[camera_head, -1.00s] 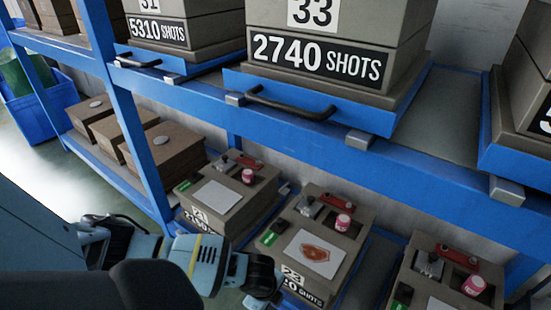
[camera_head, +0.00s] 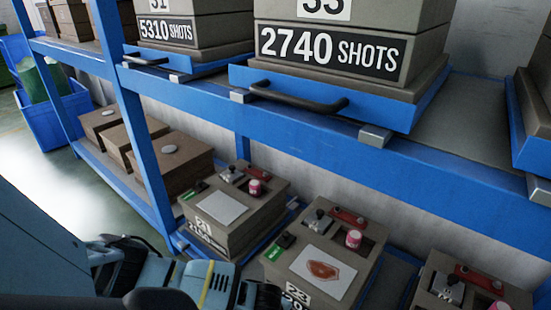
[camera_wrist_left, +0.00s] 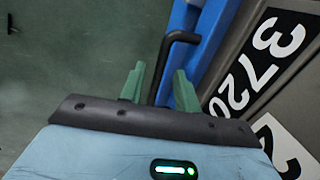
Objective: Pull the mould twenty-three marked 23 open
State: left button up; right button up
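Mould twenty-three (camera_head: 335,240) sits on the lower shelf in the head view, a tan block with a white card bearing a reddish-brown shape on top. Its front label, marked 23 (camera_head: 297,294), is cut by the bottom edge. In the left wrist view its face (camera_wrist_left: 285,75) shows 3720 beside a blue tray (camera_wrist_left: 215,25) with a black bent handle (camera_wrist_left: 177,38). My left gripper (camera_wrist_left: 160,85) is open, its green fingers on either side of the handle, with small gaps showing. In the head view the left gripper (camera_head: 262,297) is partly cut off. My right gripper is not in view.
Mould 21 (camera_head: 240,205) stands left of mould twenty-three and another mould (camera_head: 465,285) to its right. Above, the blue shelf beam (camera_head: 300,135) and the tray handle (camera_head: 300,98) of the 2740-shots mould overhang. A blue upright (camera_head: 140,120) stands at left.

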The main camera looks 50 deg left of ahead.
pick_arm(q)
grip_shut()
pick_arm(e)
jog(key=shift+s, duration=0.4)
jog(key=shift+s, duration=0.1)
